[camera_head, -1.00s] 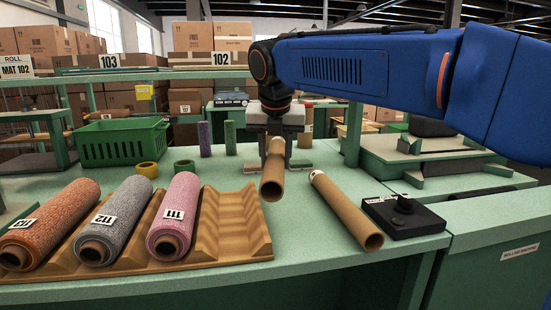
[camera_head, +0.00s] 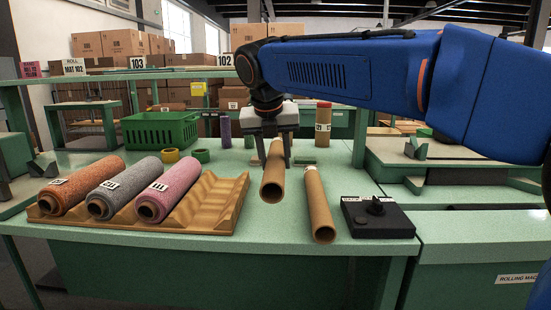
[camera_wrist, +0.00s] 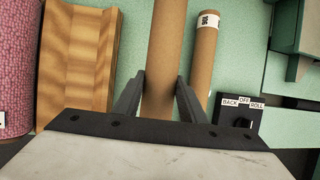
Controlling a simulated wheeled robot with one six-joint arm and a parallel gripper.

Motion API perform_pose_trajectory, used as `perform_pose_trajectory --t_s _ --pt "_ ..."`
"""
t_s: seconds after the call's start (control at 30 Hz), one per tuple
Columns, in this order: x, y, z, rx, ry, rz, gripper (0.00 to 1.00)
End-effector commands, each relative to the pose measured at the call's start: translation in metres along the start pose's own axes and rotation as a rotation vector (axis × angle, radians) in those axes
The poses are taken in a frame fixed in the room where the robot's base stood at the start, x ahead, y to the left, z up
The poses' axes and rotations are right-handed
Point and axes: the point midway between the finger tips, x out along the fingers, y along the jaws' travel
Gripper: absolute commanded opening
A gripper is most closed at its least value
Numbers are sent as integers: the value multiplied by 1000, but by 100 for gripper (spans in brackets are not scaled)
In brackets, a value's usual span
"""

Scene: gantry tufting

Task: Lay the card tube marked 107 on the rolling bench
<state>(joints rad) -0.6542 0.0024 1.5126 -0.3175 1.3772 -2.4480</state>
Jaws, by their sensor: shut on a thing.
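My gripper (camera_head: 272,160) is shut on a brown card tube (camera_head: 272,180), which also fills the top middle of the wrist view (camera_wrist: 165,55). The tube is held just above the green bench (camera_head: 285,240), its open end toward the head camera. No number shows on it. A second card tube (camera_head: 319,208) lies on the bench just to the right. In the wrist view, this second tube (camera_wrist: 205,55) carries a white label at its far end that is only partly readable. Whether the held tube touches the bench is hard to tell.
A ribbed tray (camera_head: 205,208) with orange, grey and pink rolls stands left of the held tube. A black switch box (camera_head: 377,218) is right of the second tube. A green basket (camera_head: 160,130) and a tube marked 121 (camera_head: 323,125) stand behind. The bench front is clear.

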Motion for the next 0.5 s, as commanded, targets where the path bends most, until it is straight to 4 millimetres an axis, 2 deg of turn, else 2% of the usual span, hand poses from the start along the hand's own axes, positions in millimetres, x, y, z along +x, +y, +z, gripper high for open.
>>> perform_pose_trajectory --t_s 0.5 --pt "36 3 -16 -1 1 0 12"
